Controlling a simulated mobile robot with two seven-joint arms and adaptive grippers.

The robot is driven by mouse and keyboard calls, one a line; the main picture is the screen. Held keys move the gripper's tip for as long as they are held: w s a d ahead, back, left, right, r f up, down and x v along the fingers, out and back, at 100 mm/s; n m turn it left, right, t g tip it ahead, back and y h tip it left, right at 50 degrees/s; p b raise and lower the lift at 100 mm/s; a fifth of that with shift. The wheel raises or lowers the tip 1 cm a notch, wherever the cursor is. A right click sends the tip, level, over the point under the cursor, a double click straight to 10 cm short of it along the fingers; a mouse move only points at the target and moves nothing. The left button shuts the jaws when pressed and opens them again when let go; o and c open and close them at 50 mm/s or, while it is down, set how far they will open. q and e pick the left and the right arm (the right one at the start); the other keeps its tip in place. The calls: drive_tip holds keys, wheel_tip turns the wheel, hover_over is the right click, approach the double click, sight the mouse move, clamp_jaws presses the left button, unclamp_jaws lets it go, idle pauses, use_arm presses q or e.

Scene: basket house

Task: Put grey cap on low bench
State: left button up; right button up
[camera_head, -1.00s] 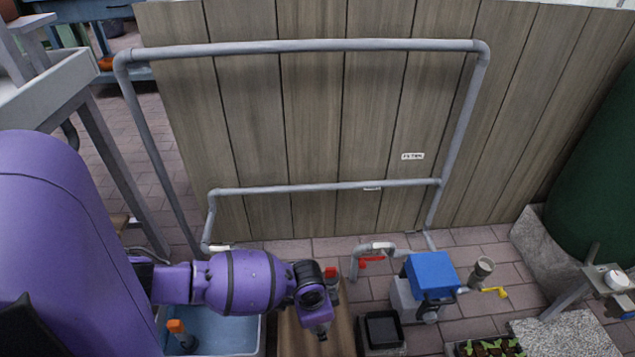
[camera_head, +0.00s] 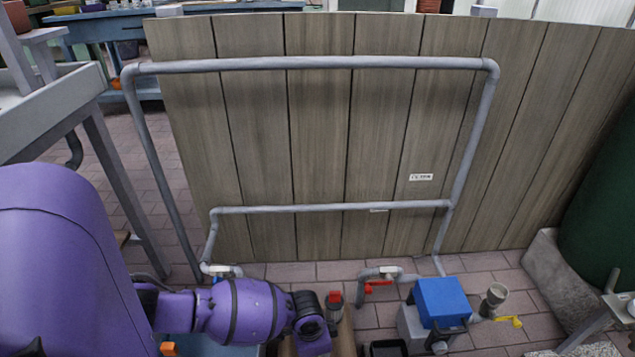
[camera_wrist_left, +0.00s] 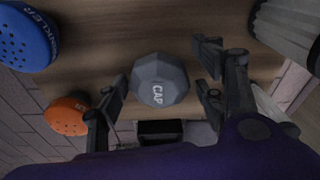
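The grey cap (camera_wrist_left: 160,80), a faceted disc marked "CAP", shows in the left wrist view. It is over or on a brown wooden surface (camera_wrist_left: 105,45); contact is unclear. My left gripper (camera_wrist_left: 163,82) is open, one finger left of the cap and the others right of it, with narrow gaps visible. In the head view my left arm reaches down to a wooden plank (camera_head: 346,338), perhaps the low bench, mostly hidden and cut off by the lower edge. The cap is not visible there. My right gripper is out of view.
A blue sprinkler head (camera_wrist_left: 25,38) and an orange disc (camera_wrist_left: 67,115) lie left of the gripper. A grey ribbed object (camera_wrist_left: 285,30) is at the right. A red-topped bottle (camera_head: 335,300), a blue-topped pump (camera_head: 440,301) and grey pipes (camera_head: 330,207) stand near my arm.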

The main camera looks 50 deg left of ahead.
use_arm(q)
drive_tip(key=shift+r, duration=0.25)
drive_tip(key=r+p, duration=0.2)
drive_tip(key=r, duration=0.1)
drive_tip(key=r+p, duration=0.1)
drive_tip(key=r, duration=0.3)
drive_tip(key=s+r+p, duration=0.1)
drive_tip(key=r+p, duration=0.1)
drive_tip(key=r, duration=0.1)
drive_tip(key=shift+s+a+r+p, duration=0.1)
drive_tip(key=shift+a+r+p, duration=0.15)
drive_tip(key=shift+r+p, duration=0.1)
drive_tip(key=shift+s+r, duration=0.1)
drive_tip(key=shift+r, duration=0.4)
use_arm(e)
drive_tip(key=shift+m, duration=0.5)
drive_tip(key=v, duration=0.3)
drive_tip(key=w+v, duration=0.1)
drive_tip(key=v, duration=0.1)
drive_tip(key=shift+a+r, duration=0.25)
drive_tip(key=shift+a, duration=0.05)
